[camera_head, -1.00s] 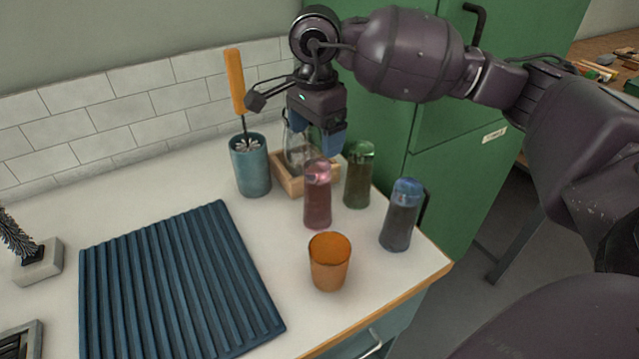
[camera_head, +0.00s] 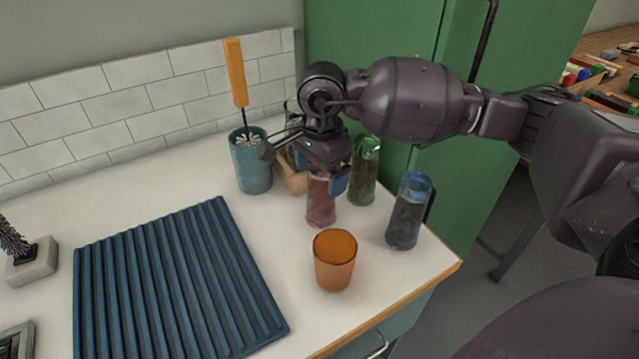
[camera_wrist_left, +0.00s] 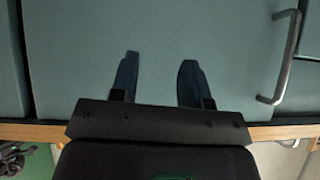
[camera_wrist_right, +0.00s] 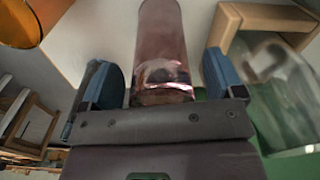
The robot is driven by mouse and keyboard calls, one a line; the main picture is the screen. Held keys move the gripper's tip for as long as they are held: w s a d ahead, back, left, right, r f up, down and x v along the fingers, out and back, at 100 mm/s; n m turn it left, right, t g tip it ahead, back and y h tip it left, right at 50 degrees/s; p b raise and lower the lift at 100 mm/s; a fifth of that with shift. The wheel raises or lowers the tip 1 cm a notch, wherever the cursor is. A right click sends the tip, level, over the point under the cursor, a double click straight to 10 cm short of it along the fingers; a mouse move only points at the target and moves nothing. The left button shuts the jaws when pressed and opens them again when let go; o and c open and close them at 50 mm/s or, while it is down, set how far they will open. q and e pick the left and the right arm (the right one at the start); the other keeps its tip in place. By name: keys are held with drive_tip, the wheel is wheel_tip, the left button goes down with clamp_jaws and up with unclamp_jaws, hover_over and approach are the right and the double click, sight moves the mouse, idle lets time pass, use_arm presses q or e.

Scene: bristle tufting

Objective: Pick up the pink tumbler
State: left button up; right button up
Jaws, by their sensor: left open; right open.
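The pink tumbler (camera_head: 320,208) stands upright on the white counter, between the orange cup and the green tumbler. My right gripper (camera_head: 325,178) is open around its upper part, which the gripper partly hides in the head view. In the right wrist view the pink tumbler (camera_wrist_right: 162,50) lies between the two blue fingers (camera_wrist_right: 160,82), with a gap visible on each side. My left gripper (camera_wrist_left: 157,75) is open and empty in front of a teal cabinet front; it is outside the head view.
An orange cup (camera_head: 335,262) stands in front of the pink tumbler. A green tumbler (camera_head: 364,175) and a blue tumbler (camera_head: 406,215) stand to the right. A wooden box (camera_head: 293,178) and a teal brush holder (camera_head: 252,165) are behind left. A blue ribbed mat (camera_head: 170,285) lies left.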

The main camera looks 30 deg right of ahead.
drive_tip(key=shift+f, duration=0.6)
drive_tip(key=shift+r, duration=0.1)
drive_tip(key=shift+c, duration=0.3)
drive_tip(key=c, duration=1.1)
